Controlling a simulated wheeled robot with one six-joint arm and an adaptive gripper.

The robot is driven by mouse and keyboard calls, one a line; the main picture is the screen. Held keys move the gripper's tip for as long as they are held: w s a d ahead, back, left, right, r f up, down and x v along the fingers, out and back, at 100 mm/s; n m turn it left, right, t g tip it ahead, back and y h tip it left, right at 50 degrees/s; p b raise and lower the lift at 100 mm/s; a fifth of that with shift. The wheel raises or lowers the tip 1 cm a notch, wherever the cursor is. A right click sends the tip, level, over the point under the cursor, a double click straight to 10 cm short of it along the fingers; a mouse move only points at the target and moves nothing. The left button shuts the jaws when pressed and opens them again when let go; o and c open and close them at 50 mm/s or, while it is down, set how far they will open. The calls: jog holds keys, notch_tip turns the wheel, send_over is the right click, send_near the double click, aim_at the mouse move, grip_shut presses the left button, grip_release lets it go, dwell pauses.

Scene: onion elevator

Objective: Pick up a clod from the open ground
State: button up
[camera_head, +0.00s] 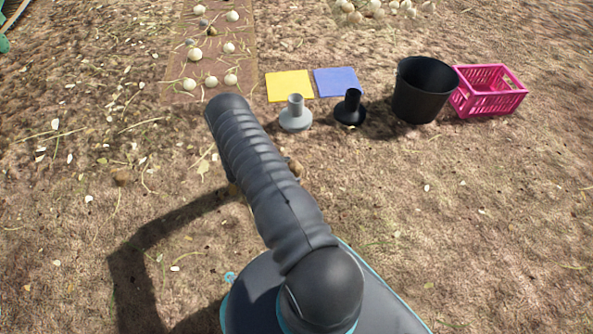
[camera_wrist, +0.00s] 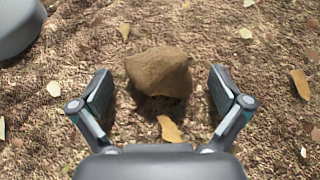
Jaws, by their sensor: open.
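A brown, rough clod (camera_wrist: 160,72) lies on the ground in the wrist view. My gripper (camera_wrist: 161,84) is open, with one finger on each side of the clod and a visible gap on both sides. The clod sits level with the fingertips or slightly beyond; its exact depth below them is hard to tell. In the head view my arm hides the gripper. A brown clod (camera_head: 295,168) shows partly beside my arm there, and another clod (camera_head: 121,176) lies on open ground to the left. I cannot tell which of them the wrist view shows.
A bed with several onions (camera_head: 194,84) lies at the back. A yellow square (camera_head: 289,86), a blue square (camera_head: 336,81), a grey stand (camera_head: 295,118), a black stand (camera_head: 349,112), a black bucket (camera_head: 420,92) and a pink crate (camera_head: 489,92) stand right of it. The right foreground is clear.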

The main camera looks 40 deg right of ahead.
jog(key=shift+d+f, duration=0.1)
jog(key=shift+d, duration=0.15)
jog(key=c, duration=1.4)
jog(key=shift+c, duration=0.2)
